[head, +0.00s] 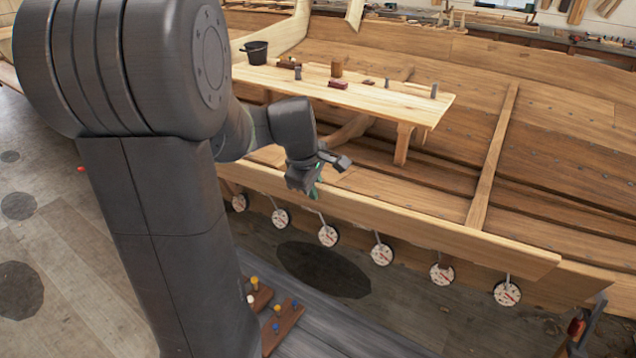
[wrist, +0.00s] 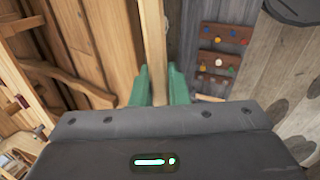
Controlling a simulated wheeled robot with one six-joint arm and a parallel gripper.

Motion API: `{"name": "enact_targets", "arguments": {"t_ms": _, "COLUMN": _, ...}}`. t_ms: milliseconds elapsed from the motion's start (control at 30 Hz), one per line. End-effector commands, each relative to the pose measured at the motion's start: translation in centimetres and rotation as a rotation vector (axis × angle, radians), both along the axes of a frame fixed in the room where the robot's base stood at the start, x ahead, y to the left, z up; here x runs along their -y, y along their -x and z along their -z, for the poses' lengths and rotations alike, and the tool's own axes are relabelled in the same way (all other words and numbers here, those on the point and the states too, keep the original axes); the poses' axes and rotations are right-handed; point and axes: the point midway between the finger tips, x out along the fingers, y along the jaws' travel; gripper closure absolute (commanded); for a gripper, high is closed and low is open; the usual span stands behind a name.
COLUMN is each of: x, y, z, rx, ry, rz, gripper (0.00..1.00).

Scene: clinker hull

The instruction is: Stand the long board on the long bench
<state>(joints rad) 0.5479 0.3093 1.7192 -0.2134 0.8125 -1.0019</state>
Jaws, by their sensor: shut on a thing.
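The long board (head: 430,228) is a pale plank running from behind my arm to the lower right, along the near edge of the hull. My gripper (head: 312,188) is shut on its upper edge towards the left end. In the wrist view the green fingers (wrist: 154,88) sit on either side of the board's narrow edge (wrist: 153,45). The board's left end is hidden by my arm. The long bench (head: 390,102) is probably the pale wooden one standing inside the hull, beyond the board. I cannot tell whether the board touches the hull.
A black bucket (head: 256,52), a red block (head: 338,85) and other small items stand on the bench. Several round white discs (head: 381,254) on rods line up below the board. Peg boards (head: 284,326) lie low in front. An upright rib (head: 494,155) crosses the hull planks.

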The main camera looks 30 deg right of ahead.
Motion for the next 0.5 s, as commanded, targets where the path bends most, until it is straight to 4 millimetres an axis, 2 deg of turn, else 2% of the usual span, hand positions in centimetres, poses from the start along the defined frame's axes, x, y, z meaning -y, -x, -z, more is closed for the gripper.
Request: {"name": "enact_targets", "arguments": {"t_ms": 500, "x": -2.8, "y": 1.8, "z": 1.1, "rx": 0.004, "ry": 0.003, "rz": -0.002, "gripper": 1.0}}
